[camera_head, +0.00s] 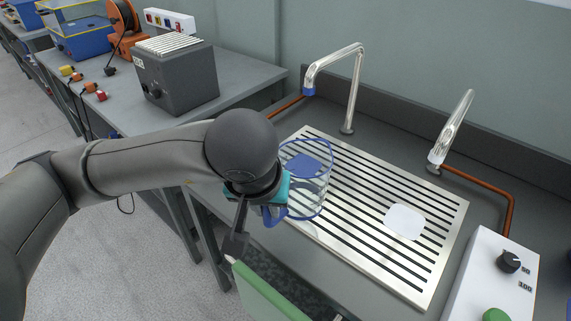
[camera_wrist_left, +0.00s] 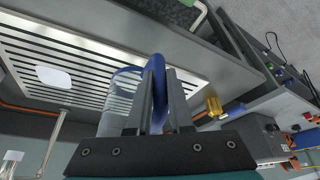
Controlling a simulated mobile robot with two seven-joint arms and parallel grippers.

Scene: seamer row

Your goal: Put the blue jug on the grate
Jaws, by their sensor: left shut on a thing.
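The blue jug (camera_head: 316,196) is clear-walled with a blue rim and a blue handle, and looks about upright. My left gripper (camera_head: 271,208) is shut on its handle, partly hidden by my wrist in the head view. The wrist view shows the blue handle (camera_wrist_left: 160,82) between the two dark fingers (camera_wrist_left: 158,100), with the clear body beside them. The grate (camera_head: 376,226) is a slatted metal plate in the bench top. The jug appears over its left edge; I cannot tell whether its base touches. My right gripper is not in view.
A white patch (camera_head: 405,221) lies on the grate's right half. Two bent metal spouts (camera_head: 354,91) (camera_head: 454,128) stand behind and right of the grate. A white control box (camera_head: 492,280) is at front right. A dark grey machine (camera_head: 176,75) stands on the left bench.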

